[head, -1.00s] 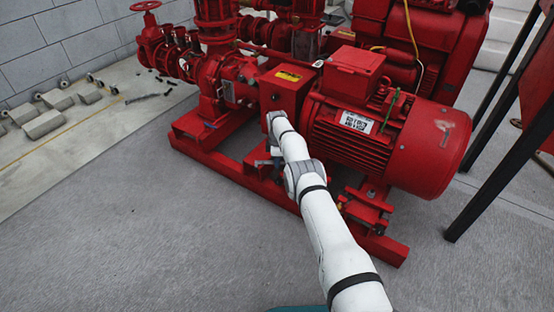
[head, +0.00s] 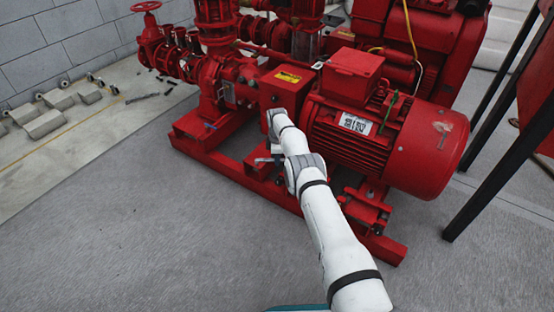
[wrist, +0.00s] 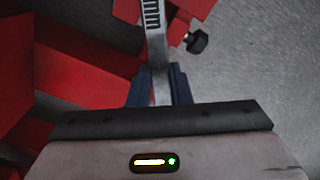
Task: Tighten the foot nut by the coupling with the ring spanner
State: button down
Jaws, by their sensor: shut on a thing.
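My gripper (wrist: 158,85) is shut on the spanner (wrist: 157,45), a grey metal bar with a slotted grip. The spanner runs up out of the top of the wrist view, so its ring end is hidden there. In the head view my gripper (head: 270,160) is low in front of the red motor (head: 385,140), beside the coupling housing (head: 285,90). A dark bolt head or nut (wrist: 197,42) on a red part shows right of the spanner, apart from it. I cannot tell whether this is the foot nut by the coupling, or whether the ring is on any nut.
The red base frame (head: 225,165) runs below the pump and motor, close to my gripper. Dark posts (head: 500,140) stand at the right. Grey blocks (head: 45,123) lie by the wall at the left. The floor in front is clear.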

jog(key=shift+r+p, duration=0.8)
jog(key=shift+r, duration=0.8)
jog(key=shift+s+f+n+p, duration=0.2)
jog(key=shift+s+f, duration=0.05)
jog(key=shift+f, duration=0.35)
jog(key=shift+s+f+n+p, duration=0.15)
jog(key=shift+s+f+n, duration=0.05)
jog(key=shift+f, duration=0.35)
jog(key=shift+f+b, duration=1.35)
jog(key=shift+b, duration=0.3)
jog(key=shift+s+r+p, duration=0.1)
jog(key=shift+p, duration=0.3)
jog(key=shift+s+n+p, duration=0.25)
jog(key=shift+n+p, duration=0.05)
jog(key=shift+p, duration=0.1)
